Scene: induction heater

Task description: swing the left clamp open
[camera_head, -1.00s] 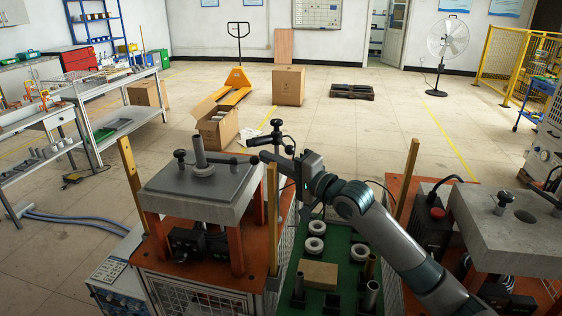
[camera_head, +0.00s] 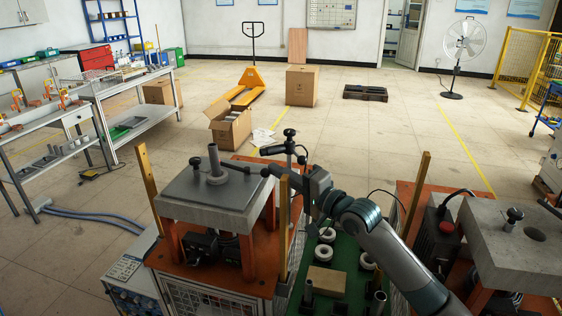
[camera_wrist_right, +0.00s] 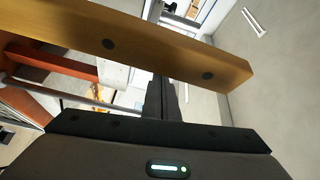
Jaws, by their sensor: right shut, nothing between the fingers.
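The left heater's grey plate (camera_head: 175,205) carries an upright grey tube (camera_head: 213,160) standing in a ring. A black-knobbed post (camera_head: 195,162) rises at its back left. A clamp bar (camera_head: 240,167) runs from beside the tube toward the plate's right edge. My right gripper (camera_head: 268,171) is shut and empty, its tips by the bar's right end; I cannot tell whether they touch. In the right wrist view, the shut dark fingers (camera_wrist_right: 164,100) point past a brass-coloured post (camera_wrist_right: 120,45), with a grey rod (camera_wrist_right: 85,103) to the left. My left gripper is not in view.
The brass-coloured post (camera_head: 284,215) stands close to my right gripper. A black-knobbed fixture (camera_head: 289,134) rises behind it. A green tray (camera_head: 345,289) with pale rings and a tan block lies at front. The right heater's plate (camera_head: 490,240) stands at right.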

